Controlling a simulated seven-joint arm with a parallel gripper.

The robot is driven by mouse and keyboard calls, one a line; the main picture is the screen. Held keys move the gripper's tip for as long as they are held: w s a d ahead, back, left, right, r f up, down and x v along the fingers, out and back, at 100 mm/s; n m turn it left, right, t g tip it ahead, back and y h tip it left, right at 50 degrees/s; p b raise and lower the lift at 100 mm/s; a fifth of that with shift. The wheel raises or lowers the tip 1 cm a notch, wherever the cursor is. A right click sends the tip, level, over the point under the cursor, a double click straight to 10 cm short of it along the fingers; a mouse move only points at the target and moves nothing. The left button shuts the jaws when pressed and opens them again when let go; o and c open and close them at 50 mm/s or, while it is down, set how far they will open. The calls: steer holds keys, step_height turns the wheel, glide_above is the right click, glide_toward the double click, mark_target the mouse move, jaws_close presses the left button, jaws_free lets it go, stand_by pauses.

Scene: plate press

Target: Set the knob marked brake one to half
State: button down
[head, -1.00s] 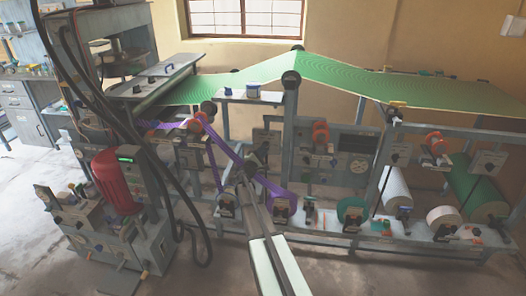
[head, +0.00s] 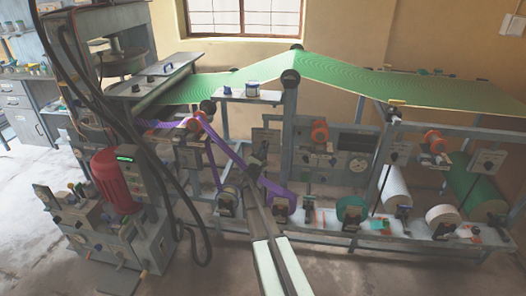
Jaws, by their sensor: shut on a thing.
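My arm comes up from the bottom edge in the head view. Its gripper (head: 254,164) is in front of the press frame, beside the purple web (head: 228,150). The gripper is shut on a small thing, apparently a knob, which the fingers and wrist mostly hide. No marking is large enough to read, so I cannot tell which knob is brake one or how it is turned. Other panels with small dark knobs show along the frame, such as the grey panel (head: 353,163) to the right.
A green web (head: 330,68) runs over the rollers above. Below stand a white roll (head: 396,188), a green roll (head: 480,185) and a teal roll (head: 352,208). A red motor (head: 108,172) and dark hoses (head: 150,150) are on the left. The floor in front is clear.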

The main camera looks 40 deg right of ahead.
steer(key=c, duration=1.1)
jaws_free()
steer(key=shift+c, duration=0.2)
steer(key=v, duration=1.3)
steer(key=shift+s+a+f, duration=0.25)
steer(key=shift+a, duration=0.05)
